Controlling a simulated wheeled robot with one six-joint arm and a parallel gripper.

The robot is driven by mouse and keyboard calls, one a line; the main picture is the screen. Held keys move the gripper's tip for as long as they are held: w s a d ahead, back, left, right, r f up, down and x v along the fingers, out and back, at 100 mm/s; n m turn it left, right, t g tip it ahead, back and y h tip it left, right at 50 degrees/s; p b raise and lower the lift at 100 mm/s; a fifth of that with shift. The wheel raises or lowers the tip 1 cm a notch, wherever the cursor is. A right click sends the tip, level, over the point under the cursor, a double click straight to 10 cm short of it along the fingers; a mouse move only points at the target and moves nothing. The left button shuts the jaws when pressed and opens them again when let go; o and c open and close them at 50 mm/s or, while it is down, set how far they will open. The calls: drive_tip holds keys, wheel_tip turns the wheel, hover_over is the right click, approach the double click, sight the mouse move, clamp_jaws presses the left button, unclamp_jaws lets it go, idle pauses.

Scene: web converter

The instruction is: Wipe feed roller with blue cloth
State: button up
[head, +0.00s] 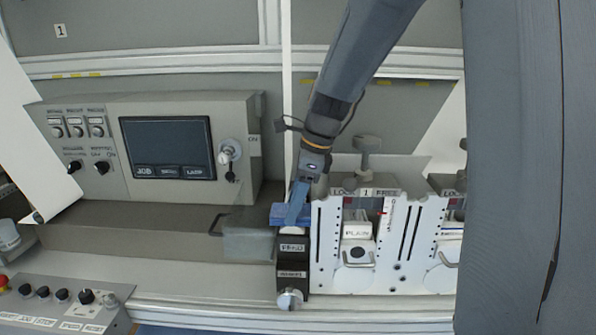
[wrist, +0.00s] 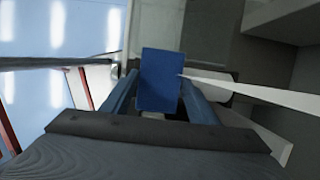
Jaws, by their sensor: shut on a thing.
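My gripper (head: 297,203) is shut on the blue cloth (head: 277,214), which shows as a flat folded piece beside the fingers. In the wrist view the blue cloth (wrist: 161,80) sits between the two blue fingers of my gripper (wrist: 162,92). The cloth is just above a black block labelled FEED (head: 292,247) at the left end of the white slotted plate. A pale rounded part, perhaps the feed roller (wrist: 221,87), shows partly behind the cloth in the wrist view. I cannot tell whether the cloth touches it.
A control box with a dark screen (head: 168,147) and a key switch stands to the left. White slotted units (head: 395,238) with a LOCK/FREE label stand close on the right. A button panel (head: 67,309) is at lower left. A white web strip (head: 287,90) runs down behind my arm.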

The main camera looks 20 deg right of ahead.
wheel_tip(320, 180, up, 2)
drive_tip(key=shift+w+a+r+p, duration=0.15)
drive_tip(key=shift+p, duration=0.25)
drive_tip(key=shift+d+r+p, duration=0.3)
drive_tip(key=shift+r+p, duration=0.3)
drive_tip(key=shift+p, duration=0.15)
wheel_tip(320, 180, up, 4)
drive_tip(key=p, duration=0.4)
drive_tip(key=shift+r, duration=0.2)
